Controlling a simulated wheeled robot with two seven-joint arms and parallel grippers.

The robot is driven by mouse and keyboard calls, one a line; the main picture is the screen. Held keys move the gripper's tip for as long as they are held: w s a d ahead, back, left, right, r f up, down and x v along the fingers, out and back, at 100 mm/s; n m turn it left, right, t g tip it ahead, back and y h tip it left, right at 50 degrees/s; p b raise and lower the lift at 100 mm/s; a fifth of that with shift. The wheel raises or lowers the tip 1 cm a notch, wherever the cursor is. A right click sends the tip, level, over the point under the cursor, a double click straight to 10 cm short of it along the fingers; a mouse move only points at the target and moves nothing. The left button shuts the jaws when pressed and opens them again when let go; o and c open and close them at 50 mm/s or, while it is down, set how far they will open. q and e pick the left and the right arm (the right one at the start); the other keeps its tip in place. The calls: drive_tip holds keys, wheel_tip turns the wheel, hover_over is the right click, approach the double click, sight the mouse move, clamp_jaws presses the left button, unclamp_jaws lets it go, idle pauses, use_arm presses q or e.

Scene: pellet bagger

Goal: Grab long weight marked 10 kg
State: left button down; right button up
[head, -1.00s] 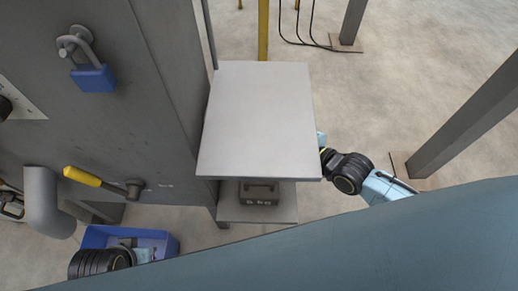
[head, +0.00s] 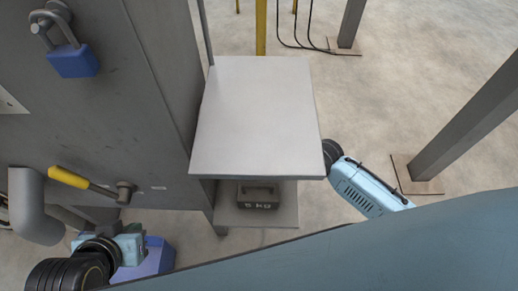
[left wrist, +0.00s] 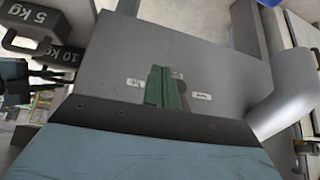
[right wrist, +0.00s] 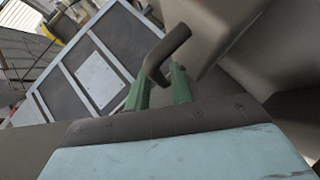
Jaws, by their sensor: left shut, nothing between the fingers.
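In the left wrist view a dark weight marked 10 kg (left wrist: 64,56) shows at the left edge, partly covered by a weight marked 5 kg (left wrist: 36,22). In the head view the 5 kg weight (head: 258,198) sits on the lower shelf; I cannot make out the 10 kg one there. My left gripper (left wrist: 165,85) has its green fingers together and empty, apart from both weights. My right gripper (right wrist: 160,92) has its green fingers apart, with the end of a grey bent handle (right wrist: 166,50) seen between them; contact is unclear. The right gripper is hidden in the head view.
An upper plate (head: 255,115) stands over the lower shelf (head: 285,205), next to the grey machine cabinet (head: 115,110). A yellow lever (head: 70,178) and a blue padlock (head: 72,60) jut from the cabinet. A blue bin (head: 155,258) stands low beside my left arm.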

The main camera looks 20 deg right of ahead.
drive_tip(key=shift+w+a+f, duration=0.25)
drive_tip(key=shift+w+a, duration=0.1)
drive_tip(key=shift+w, duration=0.2)
use_arm(q)
drive_tip(key=shift+w+d+r+t+h, duration=0.15)
drive_tip(key=shift+w+d+r+t, duration=0.1)
drive_tip(key=shift+w+r+t, duration=0.25)
drive_tip(key=shift+w+d+r+t+h, duration=0.15)
drive_tip(key=shift+w+d+r+t, duration=0.15)
drive_tip(key=shift+w, duration=0.4)
use_arm(e)
clamp_jaws()
drive_tip(key=shift+r, duration=0.25)
